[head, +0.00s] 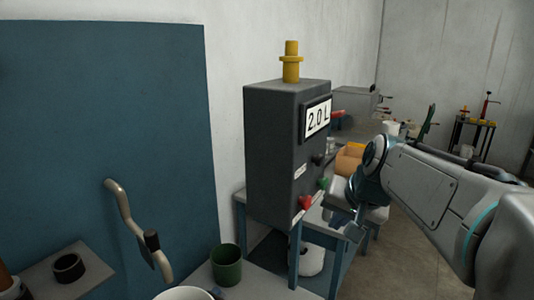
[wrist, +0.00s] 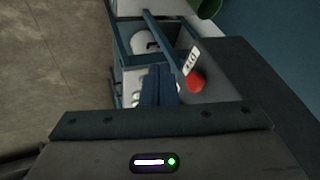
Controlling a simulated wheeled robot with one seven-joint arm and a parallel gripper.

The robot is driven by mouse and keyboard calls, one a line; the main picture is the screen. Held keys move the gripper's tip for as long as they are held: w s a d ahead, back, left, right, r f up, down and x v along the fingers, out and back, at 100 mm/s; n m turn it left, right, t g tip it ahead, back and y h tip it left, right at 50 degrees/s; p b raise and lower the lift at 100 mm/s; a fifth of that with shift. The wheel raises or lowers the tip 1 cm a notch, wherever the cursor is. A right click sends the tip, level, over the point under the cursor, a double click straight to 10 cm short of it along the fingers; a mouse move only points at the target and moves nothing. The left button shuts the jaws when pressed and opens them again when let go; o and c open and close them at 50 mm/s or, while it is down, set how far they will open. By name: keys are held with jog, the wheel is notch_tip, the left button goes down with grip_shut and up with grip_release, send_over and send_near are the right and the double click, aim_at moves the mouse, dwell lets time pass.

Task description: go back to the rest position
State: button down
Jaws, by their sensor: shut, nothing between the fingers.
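My gripper (wrist: 159,72) shows in the wrist view with its two dark fingers together and nothing between them. In the head view my gripper (head: 354,232) hangs at the end of my arm, which reaches in from the right. It is right of the dark grey box with the "2.0 L" display (head: 270,150). The box's red button (head: 305,202) and green button (head: 323,183) face the gripper's side. In the wrist view the red button (wrist: 197,80) lies just right of the fingers; touching cannot be told, but they look apart.
The box stands on a blue-framed table (head: 318,237). A green cup (head: 227,266) and a white bowl (head: 184,294) stand at the front. A blue panel with a curved handle (head: 128,218) fills the left. Open floor (head: 405,240) shows beyond my arm.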

jog(key=s+a+f+n+g, duration=0.1)
jog(key=s+f+n, duration=0.1)
jog(key=s+f, duration=0.4)
jog(key=s+a+f+n+g+h, duration=0.1)
jog(key=s+a+f+n+g, duration=0.1)
jog(key=s+f, duration=0.4)
jog(key=s, duration=0.2)
jog(key=shift+s+a+f+n+h, duration=0.3)
jog(key=shift+f, duration=0.1)
